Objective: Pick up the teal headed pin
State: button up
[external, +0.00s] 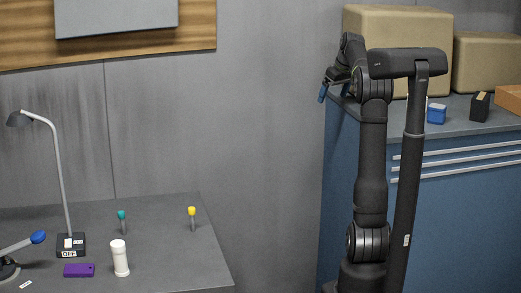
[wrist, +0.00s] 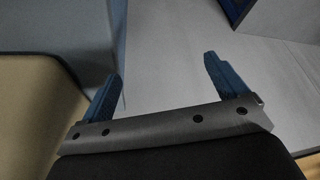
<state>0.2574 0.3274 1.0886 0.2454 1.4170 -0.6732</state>
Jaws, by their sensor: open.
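The teal headed pin (external: 122,218) stands upright on the grey table at the left of the external view, with a thin grey shaft under a teal head. My gripper (external: 323,93) is far to its right and higher up, by the edge of the blue cabinet. In the wrist view my gripper (wrist: 162,82) shows two blue fingers spread apart with nothing between them. The pin does not show in the wrist view.
A yellow headed pin (external: 192,214) stands right of the teal one. A white cylinder (external: 120,258), a purple block (external: 79,270) and a lamp (external: 62,185) are close by on the table (external: 165,270). Boxes (external: 400,40) stand on the blue cabinet (external: 450,225).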

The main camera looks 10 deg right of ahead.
jog(key=c, duration=0.8)
jog(key=w+a+f+n, duration=0.1)
jog(key=w+a+f, duration=0.15)
jog(key=a, duration=0.65)
jog(key=w+a+f, duration=0.2)
jog(key=w+a, duration=0.2)
jog(key=a, duration=0.5)
jog(key=shift+c, duration=0.2)
jog(key=n+g+y, duration=0.1)
jog(key=n, duration=0.2)
send_near(123, 212)
jog(key=shift+y, duration=0.3)
jog(key=shift+x, duration=6.05)
